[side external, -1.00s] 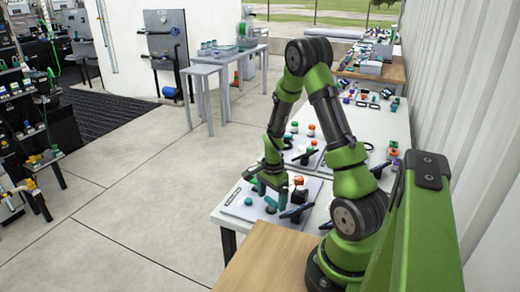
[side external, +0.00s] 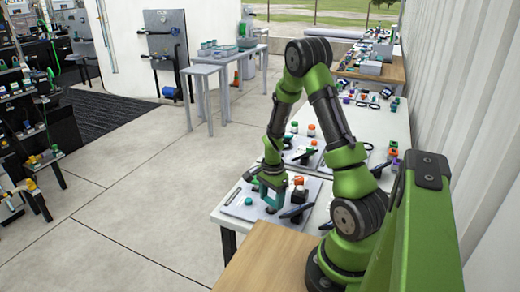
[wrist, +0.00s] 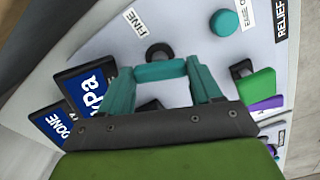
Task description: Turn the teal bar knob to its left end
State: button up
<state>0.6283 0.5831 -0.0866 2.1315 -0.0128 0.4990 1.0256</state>
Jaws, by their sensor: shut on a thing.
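The teal bar knob (wrist: 160,70) lies between the tips of my gripper's two teal fingers, near the middle of the wrist view. My gripper (wrist: 159,77) is shut on the bar, with one finger at each side of it. In the side external view my gripper (side external: 271,199) is low over the near panel (side external: 240,207); the bar cannot be told apart from the fingers there. A black round part (wrist: 159,53) shows just beyond the bar. The gripper body hides the panel below, and no end mark of the knob's travel can be made out.
A FINE label (wrist: 137,21) and a round teal knob (wrist: 224,22) are beyond the bar. Blue displays reading kPa (wrist: 92,84) and DONE (wrist: 55,128) stand at left. Green (wrist: 258,84) and purple (wrist: 266,104) parts are at right. A second panel (side external: 303,157) lies behind.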

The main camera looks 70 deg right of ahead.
aim_at(272, 200)
jog(key=n, duration=1.1)
jog(key=shift+n, duration=0.4)
jog(key=n, duration=0.5)
jog(key=shift+n, duration=2.8)
jog(key=o, duration=1.1)
jog(key=shift+c, duration=0.2)
jog(key=shift+r, duration=0.1)
notch_tip(272, 200, up, 17)
